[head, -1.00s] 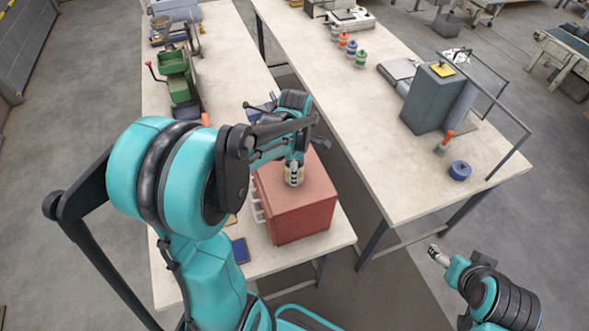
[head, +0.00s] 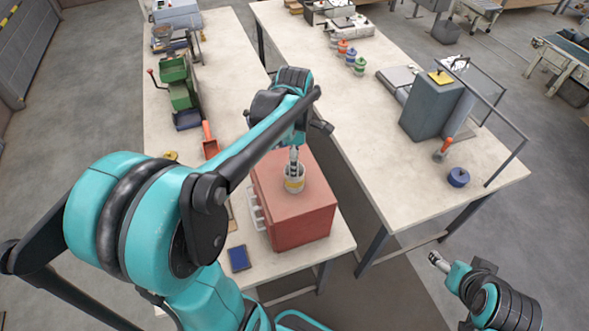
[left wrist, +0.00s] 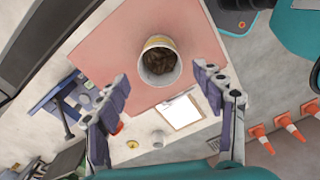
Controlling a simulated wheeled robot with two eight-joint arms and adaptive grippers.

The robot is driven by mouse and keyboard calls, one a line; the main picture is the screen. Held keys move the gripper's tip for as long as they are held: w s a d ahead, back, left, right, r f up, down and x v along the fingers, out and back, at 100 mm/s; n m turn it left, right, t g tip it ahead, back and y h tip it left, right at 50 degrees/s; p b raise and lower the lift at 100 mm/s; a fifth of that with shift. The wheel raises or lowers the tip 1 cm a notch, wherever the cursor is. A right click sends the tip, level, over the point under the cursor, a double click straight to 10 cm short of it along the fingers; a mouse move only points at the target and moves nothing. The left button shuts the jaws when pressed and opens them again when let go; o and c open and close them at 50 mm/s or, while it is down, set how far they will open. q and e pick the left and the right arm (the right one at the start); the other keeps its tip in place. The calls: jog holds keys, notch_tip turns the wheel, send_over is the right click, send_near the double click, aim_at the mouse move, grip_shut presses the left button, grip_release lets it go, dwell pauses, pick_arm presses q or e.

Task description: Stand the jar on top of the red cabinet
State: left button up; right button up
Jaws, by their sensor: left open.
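The jar (head: 294,180), white with a yellow band, stands upright on top of the red cabinet (head: 303,233). In the left wrist view the jar (left wrist: 158,62) is open at the top with dark brown contents, and the cabinet's top (left wrist: 104,48) shows around it. My left gripper (head: 294,157) is directly above the jar. Its fingers (left wrist: 163,78) are spread apart, with the jar beyond their tips and nothing held. My right gripper (head: 437,258) is low at the right, away from both benches; its jaws are too small to read.
The cabinet stands near the front of the left bench (head: 226,57), handles on its left side. A blue tray (head: 238,257) and a red scoop (head: 209,141) lie nearby. The right bench (head: 408,181) carries a grey box (head: 428,107); a gap separates the benches.

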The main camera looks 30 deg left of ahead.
pick_arm(q)
jog(key=s+d+m+t, duration=0.3)
jog(key=s+d+m, duration=0.1)
jog(key=m, duration=0.7)
jog(key=s+d+r+m+t, duration=0.1)
jog(key=s+d+m+t, duration=0.3)
jog(key=m, duration=0.8)
jog(key=shift+s+d+r, duration=0.3)
jog(key=shift+s+d, duration=0.25)
jog(key=shift+s, duration=0.3)
